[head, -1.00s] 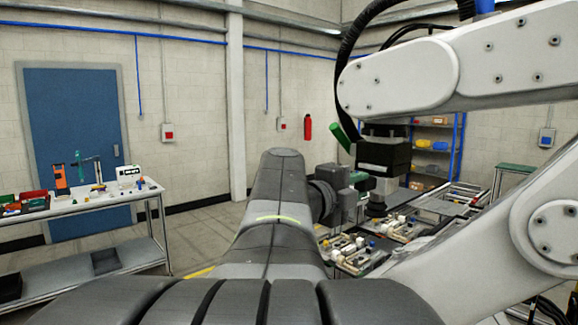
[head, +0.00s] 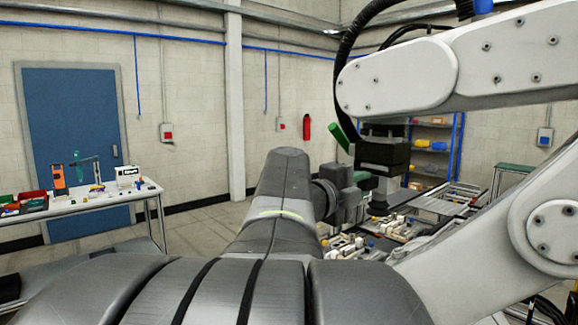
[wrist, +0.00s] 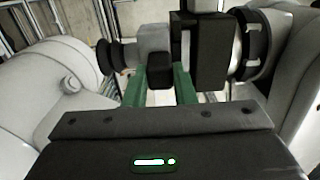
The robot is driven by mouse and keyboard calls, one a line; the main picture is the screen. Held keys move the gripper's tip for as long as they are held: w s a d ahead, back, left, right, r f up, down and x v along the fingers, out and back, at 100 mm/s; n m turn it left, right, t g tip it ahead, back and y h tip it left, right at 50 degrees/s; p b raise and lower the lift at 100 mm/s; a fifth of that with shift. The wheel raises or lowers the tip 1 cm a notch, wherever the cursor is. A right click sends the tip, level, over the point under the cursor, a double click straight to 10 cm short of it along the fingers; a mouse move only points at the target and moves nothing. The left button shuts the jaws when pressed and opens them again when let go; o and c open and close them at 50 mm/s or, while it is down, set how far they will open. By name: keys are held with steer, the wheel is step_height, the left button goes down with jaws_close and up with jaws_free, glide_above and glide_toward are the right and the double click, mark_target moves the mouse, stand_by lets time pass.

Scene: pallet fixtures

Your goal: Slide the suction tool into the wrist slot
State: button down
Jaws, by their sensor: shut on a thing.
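My gripper (wrist: 160,82) has a black body and green fingers, shut on the suction tool. The tool shows in the wrist view as a grey block (wrist: 153,40) with a black ribbed cup at its left. A black block (wrist: 210,55) right of the tool, beside a dark ring, appears to be the wrist slot part. Tool and block look close together; I cannot tell whether they touch. In the head view the black gripper body (head: 383,153) is above the dark cup (head: 378,208), right of the ring at the dark limb's end. The fingertips are mostly hidden there.
The dark grey limb (head: 285,185) fills the middle foreground. Low fixtures with small parts (head: 355,245) lie close below the tool. A workbench (head: 145,190) stands at the left, and blue shelving (head: 432,145) at the back right. Open floor (head: 215,200) lies behind the limb.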

steer(key=c, duration=1.1)
jaws_free()
steer(key=shift+f, duration=0.1)
steer(key=b+v, duration=0.3)
steer(key=v, duration=1.1)
steer(key=shift+d+b, duration=0.1)
steer(key=shift+b, duration=0.3)
steer(key=shift+d, duration=0.1)
steer(key=shift+p+x, duration=1.9)
steer(key=shift+x, duration=4.85)
steer(key=shift+a, duration=0.2)
